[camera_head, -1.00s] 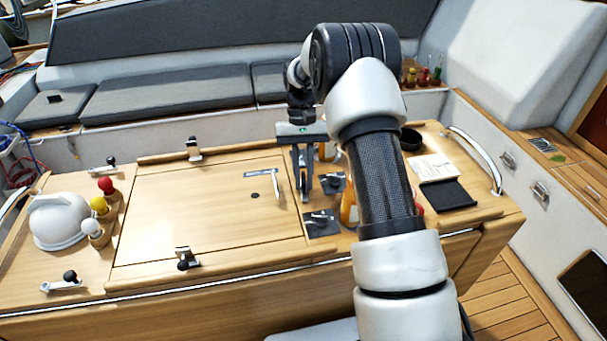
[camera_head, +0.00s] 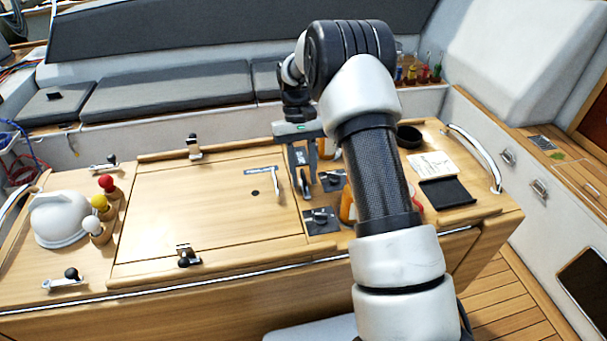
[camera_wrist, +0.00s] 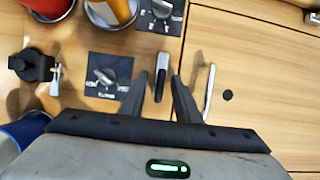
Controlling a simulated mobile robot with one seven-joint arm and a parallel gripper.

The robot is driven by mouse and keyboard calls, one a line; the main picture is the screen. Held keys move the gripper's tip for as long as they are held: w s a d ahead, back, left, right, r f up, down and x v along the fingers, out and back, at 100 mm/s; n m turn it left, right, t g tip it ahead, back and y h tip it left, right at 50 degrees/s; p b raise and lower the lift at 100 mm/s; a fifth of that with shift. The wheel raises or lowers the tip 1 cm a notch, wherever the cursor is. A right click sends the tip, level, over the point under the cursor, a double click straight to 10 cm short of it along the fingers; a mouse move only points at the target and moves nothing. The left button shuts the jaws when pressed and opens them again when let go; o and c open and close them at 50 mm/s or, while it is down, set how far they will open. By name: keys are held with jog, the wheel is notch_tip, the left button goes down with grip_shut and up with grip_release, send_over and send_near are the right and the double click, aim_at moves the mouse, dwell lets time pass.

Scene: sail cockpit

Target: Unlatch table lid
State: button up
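The table lid (camera_head: 200,205) is a wooden panel, lying closed and flat in the cockpit table. A narrow upright latch lever (camera_wrist: 161,76), dark with a pale metal top, stands by the lid's edge in the wrist view. My gripper (camera_wrist: 158,88) is open, with one dark finger on each side of the lever and visible gaps to both. In the head view my gripper (camera_head: 302,172) points down over the lid's right edge, partly hiding the lever. A thin metal handle (camera_head: 278,187) and a dark round hole (camera_head: 255,193) are on the lid; the handle is right of the fingers in the wrist view (camera_wrist: 209,92).
Black-knobbed latches sit at the lid's far (camera_head: 194,148) and near (camera_head: 187,257) edges. Colored knobs (camera_head: 100,203) and a white dome (camera_head: 60,220) stand at left.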

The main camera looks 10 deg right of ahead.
jog(key=p+v, duration=0.2)
jog(key=v, duration=1.5)
jog(key=shift+r, duration=0.15)
jog(key=s+r+t, duration=0.5)
jog(key=s+r, duration=0.7)
jog(key=r, duration=0.4)
jog(key=s+f+t, duration=0.2)
jog(key=s+f, duration=0.1)
jog(key=s, duration=0.7)
jog(key=s+f+t, duration=0.3)
jog(key=s, duration=0.8)
jog(key=shift+s+f, duration=0.2)
jog(key=shift+s, duration=0.05)
